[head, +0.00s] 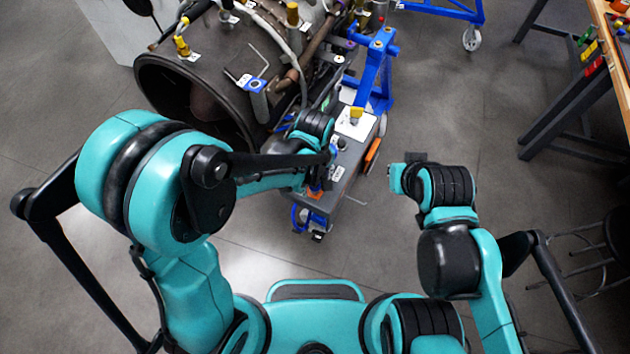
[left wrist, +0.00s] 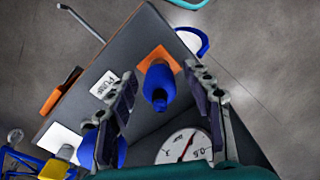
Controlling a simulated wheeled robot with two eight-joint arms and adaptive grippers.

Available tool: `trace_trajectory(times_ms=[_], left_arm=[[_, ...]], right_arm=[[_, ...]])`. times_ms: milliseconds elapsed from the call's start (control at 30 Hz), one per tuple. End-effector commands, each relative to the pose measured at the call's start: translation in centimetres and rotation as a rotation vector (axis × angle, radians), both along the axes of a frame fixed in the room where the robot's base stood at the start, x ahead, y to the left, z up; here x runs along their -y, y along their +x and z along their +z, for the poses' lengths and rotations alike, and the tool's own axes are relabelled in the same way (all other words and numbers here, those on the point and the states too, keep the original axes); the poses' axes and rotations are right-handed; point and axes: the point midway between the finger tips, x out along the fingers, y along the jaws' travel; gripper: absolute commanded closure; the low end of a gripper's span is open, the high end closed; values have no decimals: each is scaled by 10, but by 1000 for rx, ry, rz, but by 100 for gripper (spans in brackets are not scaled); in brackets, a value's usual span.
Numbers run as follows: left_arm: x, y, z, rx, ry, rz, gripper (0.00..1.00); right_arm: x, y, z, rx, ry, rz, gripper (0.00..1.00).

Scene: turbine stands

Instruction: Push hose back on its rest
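A pale hose (head: 272,30) runs over the dark turbine (head: 165,85) in the head view and drops towards the cart side. I cannot make out its rest. My left gripper (left wrist: 160,76) is open, its two fingers on either side of a blue knob (left wrist: 158,88) on an orange square plate. Gaps show between the fingers and the knob. In the head view, my left gripper (head: 325,165) is over the grey cart panel (head: 352,160), partly hidden by the arm. My right gripper (head: 420,160) is right of the cart, away from the turbine; its fingers cannot be made out.
The panel carries a PUMP label (left wrist: 104,85), a round gauge (left wrist: 184,147) with a red needle, and another blue knob (left wrist: 88,148). An orange handle (head: 373,150) is on the panel's side. A blue stand (head: 376,70) is behind. A workbench (head: 612,55) is far right; floor between is clear.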

Motion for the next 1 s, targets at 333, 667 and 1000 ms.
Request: trace_trajectory(times_ms=[333,667,1000], left_arm=[[0,1,2,3,-1,1,41],[0,2,10,4,0,1,41],[0,2,40,4,0,1,41]], right_arm=[[0,0,1,0,0,0,100],[0,0,7,0,0,0,100],[0,0,29,0,0,0,100]])
